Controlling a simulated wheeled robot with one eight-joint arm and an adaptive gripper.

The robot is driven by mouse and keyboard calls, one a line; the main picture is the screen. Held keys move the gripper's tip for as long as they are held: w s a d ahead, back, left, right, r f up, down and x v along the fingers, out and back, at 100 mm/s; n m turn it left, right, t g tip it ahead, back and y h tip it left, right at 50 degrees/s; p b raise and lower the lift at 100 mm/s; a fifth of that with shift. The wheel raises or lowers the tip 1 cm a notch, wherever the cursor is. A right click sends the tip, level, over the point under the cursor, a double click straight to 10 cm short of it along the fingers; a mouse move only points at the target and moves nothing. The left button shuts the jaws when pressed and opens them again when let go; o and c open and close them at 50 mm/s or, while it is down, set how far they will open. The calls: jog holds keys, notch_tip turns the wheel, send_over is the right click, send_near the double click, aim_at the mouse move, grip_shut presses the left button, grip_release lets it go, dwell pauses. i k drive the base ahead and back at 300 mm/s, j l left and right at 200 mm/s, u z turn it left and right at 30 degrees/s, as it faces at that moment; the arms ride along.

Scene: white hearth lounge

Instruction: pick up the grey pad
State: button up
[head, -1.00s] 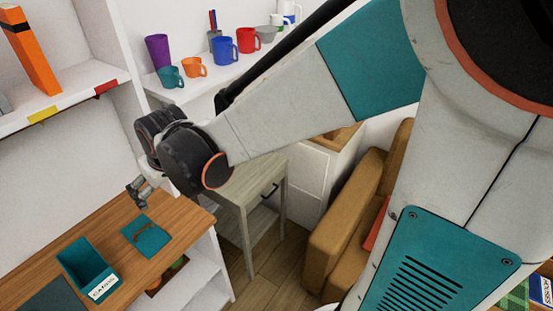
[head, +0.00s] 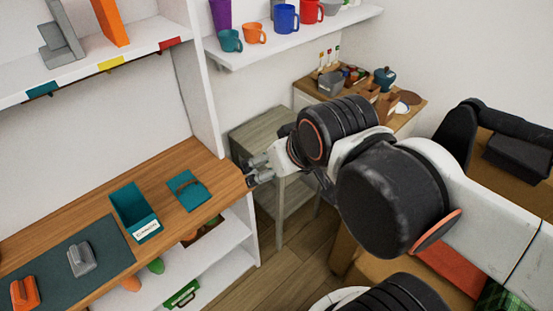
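A grey pad (head: 81,260) with a raised grip on top lies on a dark mat (head: 108,238) on the wooden desk top, at the lower left of the head view. An orange pad (head: 25,292) of similar shape sits left of it on the same mat. My gripper (head: 252,173) is beyond the right end of the desk top, well to the right of the grey pad and apart from it. Its two fingers point left and look spread, with nothing between them.
A teal labelled bin (head: 134,213) and a flat teal square (head: 188,190) lie between the mat and my gripper. A white shelf (head: 100,60) overhangs the desk's back. Mugs (head: 285,17) line another shelf. A grey side table (head: 262,130) stands behind my gripper.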

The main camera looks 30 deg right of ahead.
aim_at(82, 259)
jog(key=u, duration=1.5)
jog(key=i+j+z, duration=0.2)
jog(key=i, duration=0.25)
jog(key=i+j+z, duration=0.15)
jog(key=i+j, duration=0.3)
